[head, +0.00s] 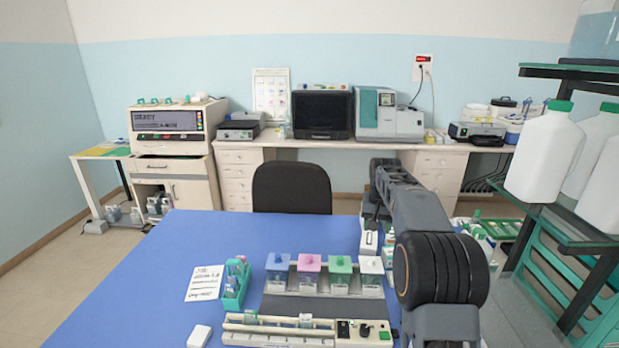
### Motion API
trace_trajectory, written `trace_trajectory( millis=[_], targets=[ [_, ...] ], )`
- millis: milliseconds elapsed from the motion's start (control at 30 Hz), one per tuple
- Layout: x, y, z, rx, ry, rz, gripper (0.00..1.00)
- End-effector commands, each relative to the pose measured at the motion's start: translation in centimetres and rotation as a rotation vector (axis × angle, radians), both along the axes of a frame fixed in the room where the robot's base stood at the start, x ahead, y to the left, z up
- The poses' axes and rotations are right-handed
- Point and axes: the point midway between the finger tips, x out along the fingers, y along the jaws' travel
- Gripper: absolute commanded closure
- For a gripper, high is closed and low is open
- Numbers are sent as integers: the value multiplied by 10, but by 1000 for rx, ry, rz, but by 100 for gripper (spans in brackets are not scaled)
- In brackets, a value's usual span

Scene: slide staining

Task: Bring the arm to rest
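My arm (416,208) rises from the lower right and reaches forward over the right side of the blue table (180,265). Its far end bends down near the table's back right part. The fingers of my gripper cannot be made out there, so whether it is open, shut or holding something does not show. A row of staining jars with blue (277,272), pink (309,272), green (340,274) and white (371,276) lids stands on the table, left of my arm. A long pale tray (278,330) with a control panel lies in front of them.
A teal rack (236,284) and a written card (204,284) lie left of the jars. A small white block (199,336) sits at the front. A shelf with large white bottles (545,152) stands close on the right. The table's left part is clear.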

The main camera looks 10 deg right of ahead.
Motion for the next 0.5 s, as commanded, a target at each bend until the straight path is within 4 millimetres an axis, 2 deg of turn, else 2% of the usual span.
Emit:
trace_trajectory(
  millis=[100, 167, 267, 500],
  targets=[
    [-11, 3, -32, 7, 34, 32, 50],
    [-26, 8, -40, 8, 44, 54, 50],
    [-63, 26, -41, 5, 40, 106, 50],
    [-177, 77, -34, -14, -29, 240, 50]
  ],
)
